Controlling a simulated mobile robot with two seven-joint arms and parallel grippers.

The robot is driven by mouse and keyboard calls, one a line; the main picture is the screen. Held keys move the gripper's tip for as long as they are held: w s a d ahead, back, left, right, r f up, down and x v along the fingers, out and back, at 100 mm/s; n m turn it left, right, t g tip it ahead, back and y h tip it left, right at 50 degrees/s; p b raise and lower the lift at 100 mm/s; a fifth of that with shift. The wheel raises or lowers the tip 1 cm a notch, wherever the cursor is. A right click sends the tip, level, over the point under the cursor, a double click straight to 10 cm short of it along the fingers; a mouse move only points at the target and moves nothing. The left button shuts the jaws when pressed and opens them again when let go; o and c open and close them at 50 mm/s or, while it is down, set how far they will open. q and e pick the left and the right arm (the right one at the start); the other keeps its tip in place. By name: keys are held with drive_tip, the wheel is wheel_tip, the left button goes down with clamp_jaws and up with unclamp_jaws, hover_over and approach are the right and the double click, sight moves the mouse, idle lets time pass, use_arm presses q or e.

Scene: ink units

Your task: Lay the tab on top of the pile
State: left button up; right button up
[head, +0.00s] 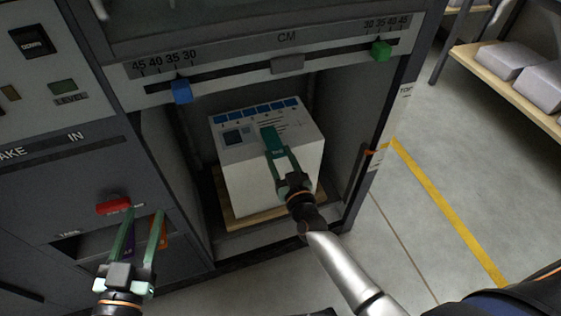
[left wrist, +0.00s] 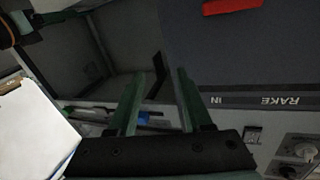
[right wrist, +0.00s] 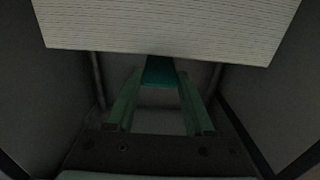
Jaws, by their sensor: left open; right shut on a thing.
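The pile (head: 270,185) is a white stack of sheets with a printed top sheet, on a wooden pallet in the machine's bay. Its layered side fills the top of the right wrist view (right wrist: 165,25). My right gripper (head: 276,150) is shut on a teal tab (head: 268,132), whose far end reaches over the pile's top. The tab also shows between the fingertips in the right wrist view (right wrist: 160,72), partly hidden by the pile's edge. I cannot tell whether it touches the top sheet. My left gripper (head: 144,213) is open and empty before the lower left panel.
A red handle (head: 114,206) and purple (head: 128,238) and orange (head: 160,235) pieces are by my left gripper. A scale bar with blue (head: 181,91) and green (head: 381,50) sliders spans above the bay. Bay walls stand close around the pile. A shelf (head: 500,70) holds wrapped packs at right.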

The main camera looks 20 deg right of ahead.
use_arm(q)
wheel_tip(320, 180, up, 9)
drive_tip(key=m+t+h+b, duration=0.1)
drive_tip(key=m+t+h, duration=0.1)
drive_tip(key=t, duration=0.1)
drive_tip(key=shift+s+d+t+h, duration=0.3)
drive_tip(key=shift+s+d+h, duration=0.1)
drive_tip(key=shift+s+d, duration=0.05)
use_arm(e)
drive_tip(key=shift+f, duration=0.85)
use_arm(q)
drive_tip(key=shift+r, duration=0.2)
use_arm(e)
drive_tip(key=shift+f, duration=0.1)
use_arm(q)
drive_tip(key=shift+s+r, duration=0.1)
drive_tip(key=shift+r, duration=0.05)
use_arm(e)
drive_tip(key=o, duration=1.3)
